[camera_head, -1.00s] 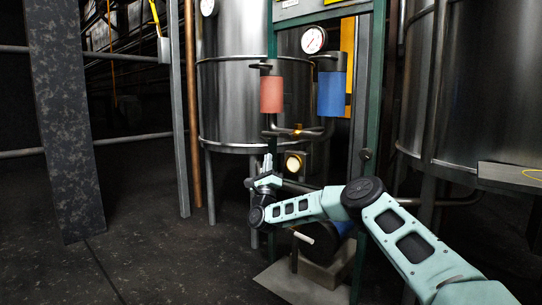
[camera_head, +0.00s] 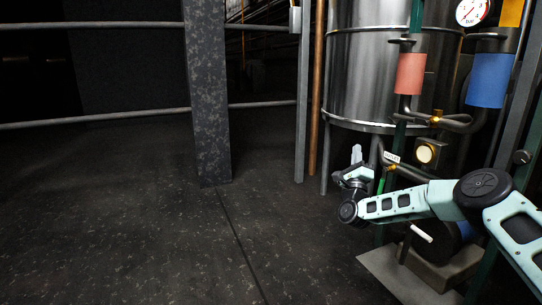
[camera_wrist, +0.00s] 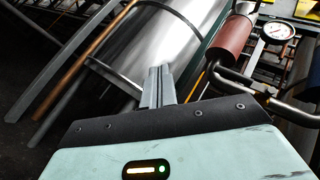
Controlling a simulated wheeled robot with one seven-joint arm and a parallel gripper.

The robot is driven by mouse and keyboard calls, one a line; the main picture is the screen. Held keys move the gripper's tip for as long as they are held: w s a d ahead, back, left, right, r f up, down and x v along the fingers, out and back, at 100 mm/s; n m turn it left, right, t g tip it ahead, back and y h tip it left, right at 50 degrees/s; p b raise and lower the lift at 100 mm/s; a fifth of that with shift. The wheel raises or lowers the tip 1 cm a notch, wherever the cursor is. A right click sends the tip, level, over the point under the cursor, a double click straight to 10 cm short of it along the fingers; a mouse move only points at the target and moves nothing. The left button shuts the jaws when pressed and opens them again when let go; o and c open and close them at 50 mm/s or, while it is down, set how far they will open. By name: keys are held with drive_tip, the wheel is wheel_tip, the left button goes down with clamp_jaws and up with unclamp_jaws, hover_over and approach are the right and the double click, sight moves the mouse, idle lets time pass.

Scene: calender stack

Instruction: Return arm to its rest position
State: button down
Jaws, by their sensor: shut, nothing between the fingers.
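My gripper (camera_head: 356,154) is in front of the steel tank's legs in the head view, pointing up, with my pale green arm reaching in from the right. In the wrist view my gripper's fingers (camera_wrist: 158,84) are together, with nothing seen between them. The gripper appears apart from the equipment, though its exact distance from the pipes behind it is hard to tell.
Behind the gripper stand a steel tank (camera_head: 360,80), a red cylinder (camera_head: 410,74), a blue cylinder (camera_head: 489,80), a pressure gauge (camera_head: 472,11) and a lit round lamp (camera_head: 424,154). A speckled column (camera_head: 207,100) stands left. Open dark floor (camera_head: 120,230) lies at the left.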

drive_tip(key=s+a+r+n+g+y+p, duration=0.1)
drive_tip(key=s+a+r+n+g+y, duration=0.2)
drive_tip(key=a+n+y, duration=0.5)
drive_tip(key=s+a+r+n+g+y+p, duration=0.25)
drive_tip(key=a+n+y, duration=0.2)
drive_tip(key=a, duration=0.65)
drive_tip(key=s+a+r+n+g+y+p, duration=0.1)
drive_tip(key=s+a+r+n+g+y, duration=0.25)
drive_tip(key=a+n, duration=0.5)
drive_tip(key=s+a+f+n+g+p, duration=0.1)
drive_tip(key=s+a+n+g, duration=0.25)
drive_tip(key=s, duration=0.35)
drive_tip(key=s+a+n+g+p, duration=0.2)
drive_tip(key=s+a+g, duration=0.2)
drive_tip(key=s, duration=0.2)
drive_tip(key=s+d+r+n+g+h+p, duration=0.1)
drive_tip(key=s+d+n+g+h+p, duration=0.15)
drive_tip(key=s+d, duration=0.65)
drive_tip(key=s+d+r+n+g+h+p, duration=0.1)
drive_tip(key=s+d+n+g+h+p, duration=0.15)
drive_tip(key=s, duration=1.35)
drive_tip(key=s+d+r+n+g+h+p, duration=0.15)
drive_tip(key=s+d+n+g+h, duration=0.35)
drive_tip(key=s, duration=0.7)
wheel_tip(320, 180, up, 36)
drive_tip(key=d+m+t+y+p, duration=0.1)
drive_tip(key=p, duration=3.6)
drive_tip(key=shift+f+y, duration=0.15)
drive_tip(key=shift+y, duration=0.25)
